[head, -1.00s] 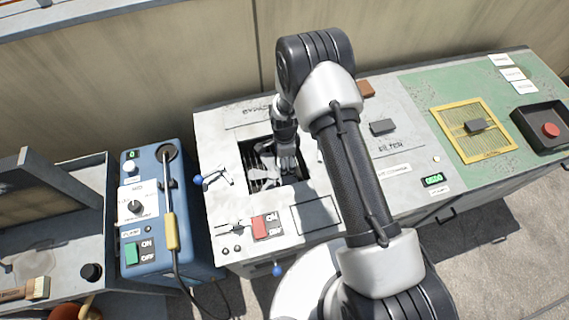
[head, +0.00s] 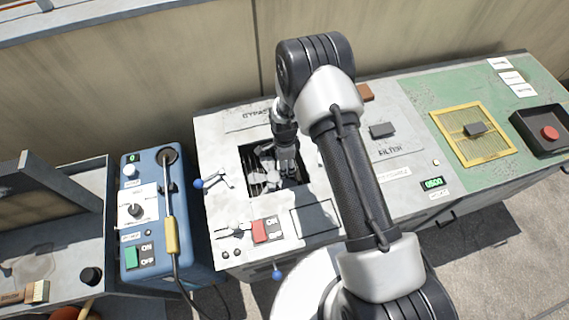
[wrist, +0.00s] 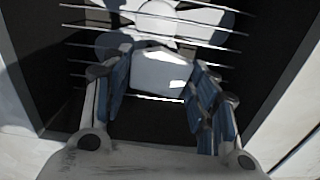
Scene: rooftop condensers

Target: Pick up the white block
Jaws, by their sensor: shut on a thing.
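My gripper (head: 277,176) reaches down into the dark square opening (head: 247,160) in the grey bench top. In the wrist view my gripper (wrist: 160,88) has its two blue-padded fingers on either side of the white block (wrist: 160,72), shut on it. The block's pale face shows between the fingertips. Thin metal bars (wrist: 215,47) cross the opening behind and around the block. I cannot tell whether the block touches them. In the head view the block cannot be made out from the pale gripper and fan parts.
A pale fan (wrist: 155,22) lies beyond the bars. Close to the opening are a blue-tipped lever (head: 212,181) on the left and a red switch (head: 260,230) in front. A blue machine (head: 155,215) stands left. A green panel (head: 470,105) lies right.

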